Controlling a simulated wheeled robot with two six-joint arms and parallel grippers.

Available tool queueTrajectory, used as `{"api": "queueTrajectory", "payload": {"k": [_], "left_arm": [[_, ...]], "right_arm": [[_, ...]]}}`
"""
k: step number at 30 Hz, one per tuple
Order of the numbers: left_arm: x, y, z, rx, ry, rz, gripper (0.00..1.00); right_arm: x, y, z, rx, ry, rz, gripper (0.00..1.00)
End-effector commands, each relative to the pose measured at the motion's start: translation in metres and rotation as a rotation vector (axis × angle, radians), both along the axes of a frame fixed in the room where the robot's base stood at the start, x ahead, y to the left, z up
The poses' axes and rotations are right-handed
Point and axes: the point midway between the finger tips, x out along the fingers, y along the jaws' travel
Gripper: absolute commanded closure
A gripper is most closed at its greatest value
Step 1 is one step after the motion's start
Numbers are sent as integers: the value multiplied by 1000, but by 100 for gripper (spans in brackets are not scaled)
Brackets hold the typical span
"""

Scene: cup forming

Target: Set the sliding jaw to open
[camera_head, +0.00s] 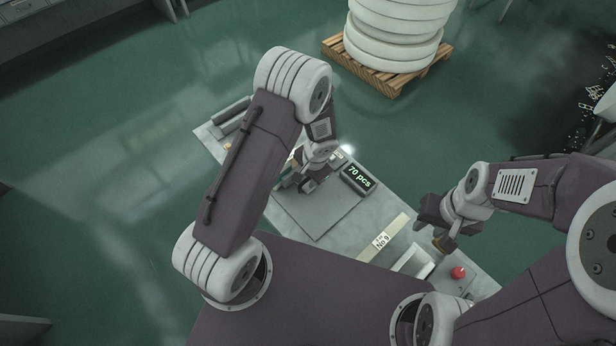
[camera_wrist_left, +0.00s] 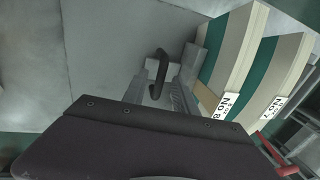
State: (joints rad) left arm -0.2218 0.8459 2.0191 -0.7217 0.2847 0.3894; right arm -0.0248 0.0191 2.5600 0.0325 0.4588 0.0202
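My left gripper (camera_head: 305,183) is low over the back part of the grey bench, and my own arm hides part of what is there. In the left wrist view, a dark curved handle (camera_wrist_left: 158,72) stands on a grey metal part, which may be the sliding jaw. The two fingers of my left gripper (camera_wrist_left: 158,95) are apart, with the lower end of the handle between them; I cannot tell if they touch it. How far the jaw is open cannot be told. My right gripper (camera_head: 438,232) hangs over the bench's right part, apart from the handle; its fingertips are unclear.
A display reading "70 pcs" (camera_head: 358,178) is right of my left gripper. Numbered strips (camera_wrist_left: 232,60) lie beside the handle. A red button (camera_head: 458,272) is at the bench's right end. A pallet (camera_head: 437,62) with stacked white rings stands behind. The flat grey plate (camera_head: 318,212) is clear.

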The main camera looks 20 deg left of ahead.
Motion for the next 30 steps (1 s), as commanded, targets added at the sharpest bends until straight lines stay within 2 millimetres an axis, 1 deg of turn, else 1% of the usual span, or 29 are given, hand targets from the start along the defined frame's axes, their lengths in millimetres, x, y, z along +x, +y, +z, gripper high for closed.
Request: {"api": "queueTrajectory", "payload": {"k": [4, 5, 6, 7, 8, 30], "left_arm": [[0, 0, 0, 0, 0, 0, 66], [0, 0, 1, 0, 0, 0, 74], [0, 0, 1, 0, 0, 0, 85], [0, 0, 1, 0, 0, 0, 94], [0, 0, 1, 0, 0, 0, 100], [0, 0, 1, 1, 0, 0, 100]], "right_arm": [[0, 0, 0, 0, 0, 0, 66], [0, 0, 0, 0, 0, 0, 66], [0, 0, 0, 0, 0, 0, 66], [0, 0, 0, 0, 0, 0, 66], [0, 0, 0, 0, 0, 0, 66], [0, 0, 0, 0, 0, 0, 66]]}}
